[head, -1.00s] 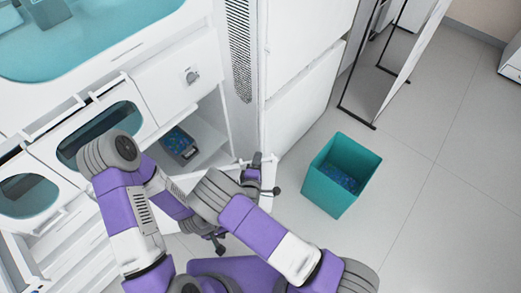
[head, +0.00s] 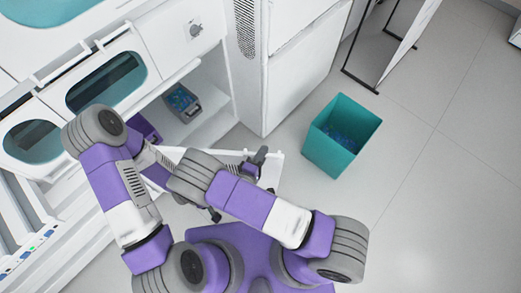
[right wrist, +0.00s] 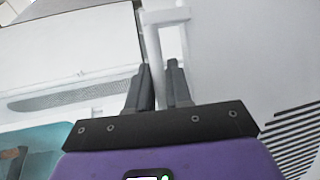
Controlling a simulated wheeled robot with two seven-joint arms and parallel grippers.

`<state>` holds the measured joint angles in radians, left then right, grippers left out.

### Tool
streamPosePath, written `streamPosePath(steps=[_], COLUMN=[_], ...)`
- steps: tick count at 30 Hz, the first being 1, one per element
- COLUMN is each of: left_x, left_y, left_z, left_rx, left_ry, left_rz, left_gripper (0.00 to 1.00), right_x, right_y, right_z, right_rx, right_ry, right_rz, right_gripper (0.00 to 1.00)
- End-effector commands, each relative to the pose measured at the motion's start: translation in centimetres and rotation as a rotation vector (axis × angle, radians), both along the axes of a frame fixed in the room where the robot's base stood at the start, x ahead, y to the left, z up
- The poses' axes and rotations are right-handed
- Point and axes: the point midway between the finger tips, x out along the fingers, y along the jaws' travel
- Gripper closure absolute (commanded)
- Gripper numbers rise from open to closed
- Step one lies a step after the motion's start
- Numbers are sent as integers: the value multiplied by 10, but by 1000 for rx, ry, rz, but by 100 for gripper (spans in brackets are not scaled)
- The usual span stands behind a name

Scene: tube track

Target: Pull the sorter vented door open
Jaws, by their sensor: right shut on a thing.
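The sorter's vented door (head: 277,170) is a white panel swung out from the cabinet front, mostly hidden under my arms. Dark vent slats (right wrist: 292,130) show at the right of the right wrist view. My right gripper (head: 258,163) is at the door's outer end. In the right wrist view, its two dark fingers (right wrist: 158,85) are shut on a white upright handle bar (right wrist: 154,45). My left arm folds in at the left. Its gripper is mostly hidden behind the arm links, and I cannot tell its jaws.
The open compartment (head: 214,102) behind the door holds a grey bin (head: 183,101) with blue pieces. A teal bin (head: 340,137) stands on the floor to the right. A dark-framed panel (head: 395,45) stands behind it.

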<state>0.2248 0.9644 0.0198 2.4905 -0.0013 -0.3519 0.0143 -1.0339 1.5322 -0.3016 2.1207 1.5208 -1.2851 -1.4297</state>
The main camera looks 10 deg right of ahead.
Motion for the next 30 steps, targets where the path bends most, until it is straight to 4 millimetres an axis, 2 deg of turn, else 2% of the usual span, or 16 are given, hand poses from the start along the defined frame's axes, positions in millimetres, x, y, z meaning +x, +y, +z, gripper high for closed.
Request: streamPosePath(steps=[9, 10, 11, 20, 23, 26, 28, 29, 30], left_x=[0, 0, 0, 0, 0, 0, 0, 0, 0], left_y=[0, 0, 0, 0, 0, 0, 0, 0, 0], left_z=[0, 0, 0, 1, 4, 9, 14, 16, 19], left_rx=[0, 0, 0, 0, 0, 0, 0, 0, 0], left_ry=[0, 0, 0, 0, 0, 0, 0, 0, 0], left_rz=[0, 0, 0, 0, 0, 0, 0, 0, 0], left_gripper=[57, 57, 57, 57, 57, 57, 57, 57, 57], right_x=[0, 1, 1, 0, 0, 1, 2, 2, 2], right_y=[0, 1, 1, 0, 1, 1, 1, 1, 1], right_z=[1, 1, 1, 2, 10, 28, 44, 51, 60], right_rx=[1, 1, 1, 2, 3, 4, 2, 2, 3], right_ry=[-5, -5, -5, -3, -3, -7, -13, -13, -15], right_rz=[0, 0, 0, 0, -1, 0, 0, 0, -1], right_gripper=[100, 79, 75, 75, 75, 75, 55, 42, 24])
